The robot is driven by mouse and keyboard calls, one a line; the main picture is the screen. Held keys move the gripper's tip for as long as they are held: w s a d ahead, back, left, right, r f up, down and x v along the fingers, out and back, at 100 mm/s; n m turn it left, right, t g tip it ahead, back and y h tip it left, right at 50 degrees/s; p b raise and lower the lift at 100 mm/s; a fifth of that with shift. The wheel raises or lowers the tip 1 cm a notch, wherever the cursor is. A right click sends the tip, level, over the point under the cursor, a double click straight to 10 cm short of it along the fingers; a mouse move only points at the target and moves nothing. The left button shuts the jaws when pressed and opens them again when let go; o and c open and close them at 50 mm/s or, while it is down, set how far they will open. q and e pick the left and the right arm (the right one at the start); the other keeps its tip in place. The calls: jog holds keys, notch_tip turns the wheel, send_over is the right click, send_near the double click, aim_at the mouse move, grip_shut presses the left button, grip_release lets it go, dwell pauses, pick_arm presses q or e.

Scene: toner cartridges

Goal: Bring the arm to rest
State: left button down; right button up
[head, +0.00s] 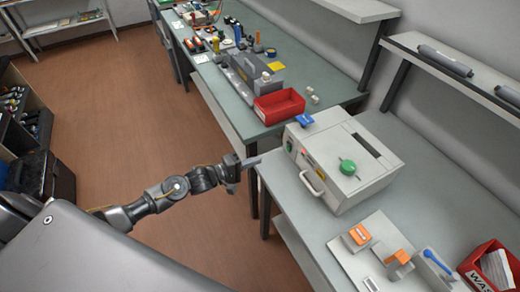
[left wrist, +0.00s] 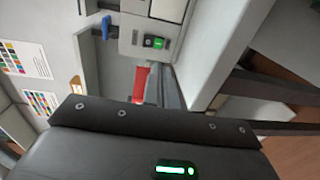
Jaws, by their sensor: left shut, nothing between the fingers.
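My left arm (head: 150,200) reaches out from the left over the floor in the head view. My left gripper (head: 256,161) is shut and empty. Its tip is near the front edge of the grey bench, by the corner close to the white machine. In the left wrist view a dark part of my own wrist fills the bottom, with a green light on it. My right gripper is in neither view.
A white machine (head: 345,165) with a green knob (head: 347,167) stands on the grey bench (head: 300,222). A red bin (head: 279,107) sits on the farther green-topped bench. Orange-handled fixtures (head: 360,234) and another red bin (head: 470,268) are at lower right. Brown floor (head: 130,110) is open at left.

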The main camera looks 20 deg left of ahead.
pick_arm(q)
jog(key=s+a+f+m+g+y, duration=0.15)
jog(key=s+m+g+y, duration=0.4)
jog(key=s, duration=0.95)
jog(key=s+f+m+g+y, duration=0.2)
jog(key=s+m+g+y, duration=0.3)
jog(key=s, duration=0.9)
notch_tip(320, 180, down, 24)
jog(key=s+m, duration=0.1)
jog(key=m, duration=0.1)
jog(key=s+a+f+g, duration=0.1)
jog(key=s+a+f, duration=0.2)
jog(key=s+f, duration=1.4)
jog(key=shift+s+f+b, duration=0.2)
jog(key=shift+f+b, duration=0.25)
jog(key=shift+f, duration=0.2)
